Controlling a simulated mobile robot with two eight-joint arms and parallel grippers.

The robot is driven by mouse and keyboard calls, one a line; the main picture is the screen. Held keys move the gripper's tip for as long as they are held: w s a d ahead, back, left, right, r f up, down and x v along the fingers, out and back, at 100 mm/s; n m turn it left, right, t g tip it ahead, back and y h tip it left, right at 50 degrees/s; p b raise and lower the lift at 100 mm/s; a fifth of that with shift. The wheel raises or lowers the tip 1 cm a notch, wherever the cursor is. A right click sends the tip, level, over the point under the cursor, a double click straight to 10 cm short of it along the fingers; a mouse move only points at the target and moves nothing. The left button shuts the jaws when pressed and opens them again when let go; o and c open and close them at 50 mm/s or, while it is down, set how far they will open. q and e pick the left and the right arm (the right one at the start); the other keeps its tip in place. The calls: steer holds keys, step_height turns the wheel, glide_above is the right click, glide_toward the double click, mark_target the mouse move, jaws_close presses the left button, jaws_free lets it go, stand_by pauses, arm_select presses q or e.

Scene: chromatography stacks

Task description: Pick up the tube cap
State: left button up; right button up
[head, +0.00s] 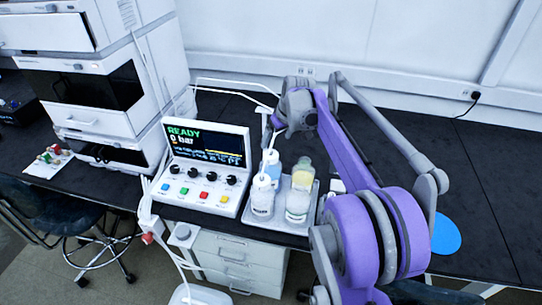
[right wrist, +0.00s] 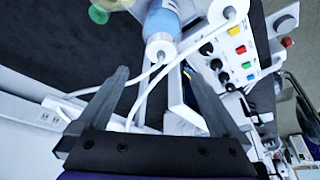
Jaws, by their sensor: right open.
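White caps with thin tubes top the bottles on the grey tray (head: 303,233). In the right wrist view, a white cap (right wrist: 160,46) sits on a blue bottle (right wrist: 162,20), and a second white cap (right wrist: 229,12) shows at the top. Which one is the tube cap I cannot tell for sure. My right gripper (right wrist: 156,72) is open, with nothing between its fingers. The blue bottle's cap lies just beyond the gap between the fingertips. In the head view my right gripper (head: 272,120) is above and behind the bottles, partly hidden by my arm. My left gripper is not in view.
A control box (head: 205,165) with a READY screen and knobs stands left of the tray. A yellow-green bottle (head: 303,174) stands on the tray's right. Loose white tubes cross near my fingers. A blue disc (head: 446,236) lies right; the bench behind is clear.

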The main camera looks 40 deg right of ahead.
mark_target(271, 154)
steer(key=x, duration=0.9)
steer(key=shift+s+f, duration=0.15)
steer(key=shift+f, duration=0.35)
steer(key=c, duration=1.4)
steer(key=shift+r, duration=0.15)
steer(key=shift+c, duration=0.2)
